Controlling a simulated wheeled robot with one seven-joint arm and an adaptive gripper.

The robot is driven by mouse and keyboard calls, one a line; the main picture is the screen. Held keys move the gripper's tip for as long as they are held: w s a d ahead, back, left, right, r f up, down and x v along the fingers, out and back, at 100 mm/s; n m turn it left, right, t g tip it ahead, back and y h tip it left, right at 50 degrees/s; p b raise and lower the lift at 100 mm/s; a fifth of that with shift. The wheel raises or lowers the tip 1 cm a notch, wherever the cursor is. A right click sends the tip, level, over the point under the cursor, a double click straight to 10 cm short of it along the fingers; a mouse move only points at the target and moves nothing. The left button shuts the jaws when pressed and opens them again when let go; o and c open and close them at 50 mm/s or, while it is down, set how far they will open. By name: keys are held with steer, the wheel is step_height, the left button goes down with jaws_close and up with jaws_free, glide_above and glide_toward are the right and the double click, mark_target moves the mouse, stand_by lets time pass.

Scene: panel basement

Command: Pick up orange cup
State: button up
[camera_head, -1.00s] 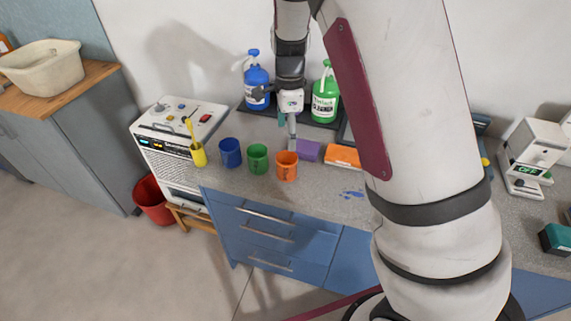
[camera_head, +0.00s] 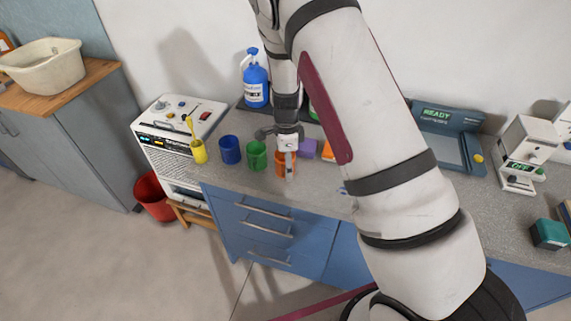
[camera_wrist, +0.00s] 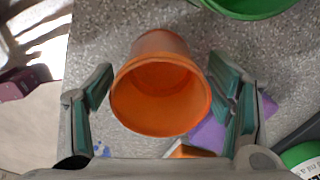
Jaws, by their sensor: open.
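The orange cup (camera_head: 281,168) stands on the grey counter, at the right end of a row of cups. My gripper (camera_head: 289,172) is over it in the head view and hides part of it. In the wrist view the orange cup (camera_wrist: 160,90) lies between the two open fingers of my gripper (camera_wrist: 165,95). Its mouth faces the camera and it looks empty. Gaps show between the cup and both green-padded fingers.
A green cup (camera_head: 256,156) stands close to the left, then a blue cup (camera_head: 230,150) and a yellow cup (camera_head: 199,152). A purple block (camera_head: 308,149) is close on the right. A blue bottle (camera_head: 256,84) stands behind. The counter's front edge is near.

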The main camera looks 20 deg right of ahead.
steer(key=shift+f, duration=0.45)
steer(key=shift+c, duration=0.4)
steer(key=c, duration=1.2)
steer(key=shift+r, duration=0.25)
steer(key=shift+w+r+b, duration=0.1)
steer(key=shift+r+b, duration=0.2)
steer(key=shift+r, duration=0.75)
steer(key=s+a+r, duration=0.1)
steer(key=s, duration=0.7)
steer(key=s+a+r, duration=0.1)
steer(key=s+a, duration=0.1)
steer(key=s, duration=0.5)
steer(key=shift+s+r, duration=0.25)
steer(key=shift+s, duration=0.1)
steer(key=shift+s, duration=0.1)
